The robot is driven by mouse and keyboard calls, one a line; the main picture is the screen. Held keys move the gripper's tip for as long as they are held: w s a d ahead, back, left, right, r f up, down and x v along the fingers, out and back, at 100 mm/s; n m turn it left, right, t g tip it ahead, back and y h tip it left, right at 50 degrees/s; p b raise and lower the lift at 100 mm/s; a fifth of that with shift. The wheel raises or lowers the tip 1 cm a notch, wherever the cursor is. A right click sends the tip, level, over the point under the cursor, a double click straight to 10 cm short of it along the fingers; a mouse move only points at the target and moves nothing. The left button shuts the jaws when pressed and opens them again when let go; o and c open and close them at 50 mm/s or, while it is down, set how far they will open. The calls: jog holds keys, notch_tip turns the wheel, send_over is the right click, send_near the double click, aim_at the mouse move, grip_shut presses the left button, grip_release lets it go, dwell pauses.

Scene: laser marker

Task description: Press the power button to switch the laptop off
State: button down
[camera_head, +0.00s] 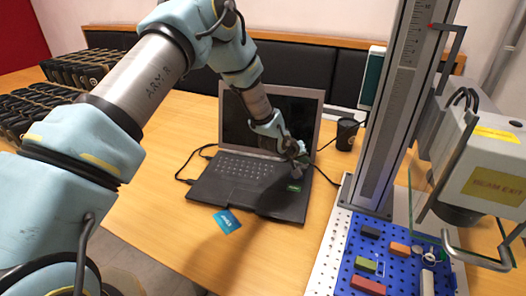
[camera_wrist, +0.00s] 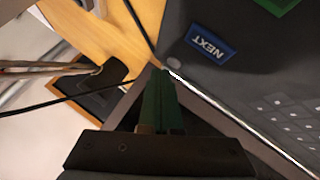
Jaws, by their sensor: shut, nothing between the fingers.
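The open black laptop (camera_head: 245,190) stands on the wooden table, and its screen (camera_head: 240,120) looks dark. In the wrist view its deck (camera_wrist: 240,80) fills the right side. A small round grey button (camera_wrist: 174,63) sits there near a blue NEXT label (camera_wrist: 212,43). My gripper (camera_head: 298,170) is shut and empty, over the right side of the deck near the hinge. In the wrist view its dark green fingertips (camera_wrist: 161,74) appear close beside the round button. I cannot tell whether they touch it. The button is not distinguishable in the head view.
A blue card (camera_head: 227,221) lies before the laptop. A black cup (camera_head: 346,134) stands behind it at right. The laser marker's column (camera_head: 385,130) and blue perforated bed (camera_head: 400,245) stand to the right. Cables run on both sides of the laptop.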

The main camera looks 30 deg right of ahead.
aim_at(303, 169)
jog(key=shift+r, duration=0.1)
notch_tip(303, 169, up, 6)
jog(key=p, duration=0.3)
dwell(0.5)
dwell(0.3)
jog(key=w+a+r+n+t+y, duration=0.1)
jog(key=w+a+r+y, duration=0.2)
jog(key=a, duration=0.7)
jog(key=w+a+r+y, duration=0.1)
jog(key=w+a+r, duration=0.35)
jog(key=a, duration=0.65)
jog(key=w+a+r+n+t+y, duration=0.1)
jog(key=w+a+r+y, duration=0.2)
jog(key=a, duration=0.7)
jog(key=s+a+r+n+g, duration=0.1)
jog(key=s+a, duration=0.3)
jog(key=a, duration=0.5)
jog(key=s+a+r+n+y, duration=0.1)
jog(key=s+a+r, duration=0.2)
jog(key=a, duration=0.6)
jog(key=s+a+r+n+g, duration=0.1)
jog(key=s+a+r, duration=0.1)
jog(key=s+a, duration=0.3)
jog(key=a, duration=0.4)
jog(key=shift+s+g+y, duration=0.25)
jog(key=shift+g+y, duration=0.05)
jog(key=shift+y, duration=0.1)
